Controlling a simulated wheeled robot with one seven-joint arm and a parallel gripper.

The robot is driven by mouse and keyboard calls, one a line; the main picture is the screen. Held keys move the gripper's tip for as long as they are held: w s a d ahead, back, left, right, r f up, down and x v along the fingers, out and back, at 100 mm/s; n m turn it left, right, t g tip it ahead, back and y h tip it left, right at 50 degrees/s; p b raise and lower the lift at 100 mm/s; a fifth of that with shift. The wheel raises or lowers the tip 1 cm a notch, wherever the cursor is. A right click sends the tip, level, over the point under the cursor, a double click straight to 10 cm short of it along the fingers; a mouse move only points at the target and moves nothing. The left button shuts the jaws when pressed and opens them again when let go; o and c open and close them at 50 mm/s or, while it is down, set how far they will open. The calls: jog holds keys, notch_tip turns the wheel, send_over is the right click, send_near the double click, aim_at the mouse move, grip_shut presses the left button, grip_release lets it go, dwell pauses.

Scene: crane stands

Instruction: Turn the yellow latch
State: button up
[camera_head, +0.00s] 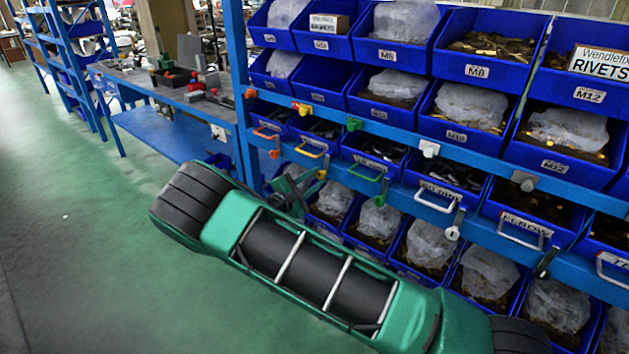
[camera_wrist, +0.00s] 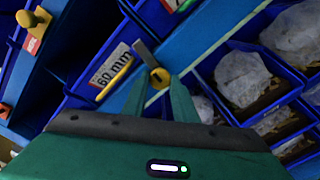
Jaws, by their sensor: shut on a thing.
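The yellow latch (camera_wrist: 159,76) shows in the wrist view as a round yellow knob with a grey lever slanting up and left from it. Its yellow end also shows small in the head view (camera_head: 322,173), on the lower blue rail just right of my gripper. My gripper (camera_wrist: 157,92) has its two green fingers on either side of the knob, shut on it. In the head view my gripper (camera_head: 297,190) reaches the rack from the left, and the finger contact is too small to make out.
A yellow handle (camera_head: 311,152) is close above the latch. Orange (camera_head: 275,153) and green (camera_head: 382,192) latches flank it on the lower blue rail (camera_head: 480,232). Blue bins fill the rack. Green floor at left is clear.

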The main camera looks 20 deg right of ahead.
jog(key=m, duration=1.2)
jog(key=shift+s+f, duration=0.1)
jog(key=shift+m, duration=2)
jog(key=shift+f, duration=0.1)
jog(key=o, duration=1)
jog(key=shift+o, duration=0.2)
jog(key=shift+r, duration=0.2)
